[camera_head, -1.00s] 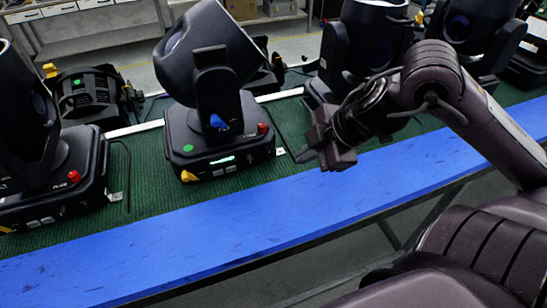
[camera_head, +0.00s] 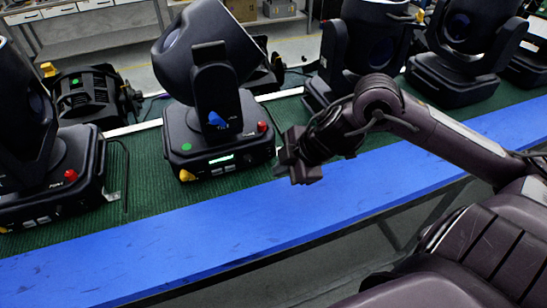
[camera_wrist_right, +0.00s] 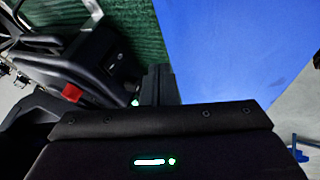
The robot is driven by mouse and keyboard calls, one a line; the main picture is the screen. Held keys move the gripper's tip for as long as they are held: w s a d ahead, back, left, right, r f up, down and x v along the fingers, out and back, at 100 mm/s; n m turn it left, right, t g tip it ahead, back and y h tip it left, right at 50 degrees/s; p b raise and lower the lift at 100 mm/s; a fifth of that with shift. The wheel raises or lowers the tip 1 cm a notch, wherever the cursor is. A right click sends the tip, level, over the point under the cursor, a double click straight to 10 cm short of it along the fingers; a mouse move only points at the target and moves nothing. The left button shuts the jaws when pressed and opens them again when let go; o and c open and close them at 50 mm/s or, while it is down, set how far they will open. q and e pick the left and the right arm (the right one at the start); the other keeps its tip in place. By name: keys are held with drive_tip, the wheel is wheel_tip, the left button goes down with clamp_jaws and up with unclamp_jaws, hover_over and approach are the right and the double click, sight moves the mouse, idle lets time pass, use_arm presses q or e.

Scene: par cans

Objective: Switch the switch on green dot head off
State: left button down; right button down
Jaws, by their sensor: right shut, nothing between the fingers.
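The green dot head (camera_head: 213,135) is a black moving-head light, upright on the green mat. It has a green dot (camera_head: 187,147) on its base, a lit display, and yellow, blue and red knobs. My right gripper (camera_head: 283,170) is shut and empty, just right of the base's front corner, over the blue table edge. In the right wrist view, the gripper finger (camera_wrist_right: 158,85) points toward the green and blue boundary. The base with its red knob (camera_wrist_right: 72,92) lies left of it. I cannot make out the switch clearly. My left gripper is out of view.
Another head with a red knob (camera_head: 71,175) stands on the left. A black par can (camera_head: 85,92) with a green dot is behind. More heads (camera_head: 458,50) stand at the back right. The blue table edge (camera_head: 200,235) is clear in front.

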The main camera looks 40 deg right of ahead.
sight(269, 153)
drive_tip(key=shift+w+f, duration=0.25)
drive_tip(key=shift+f, duration=0.15)
drive_tip(key=shift+w+d+f+b, duration=0.15)
drive_tip(key=shift+w+d+b, duration=0.05)
drive_tip(key=shift+w+b, duration=0.6)
drive_tip(key=shift+w+d, duration=0.25)
drive_tip(key=shift+w, duration=0.8)
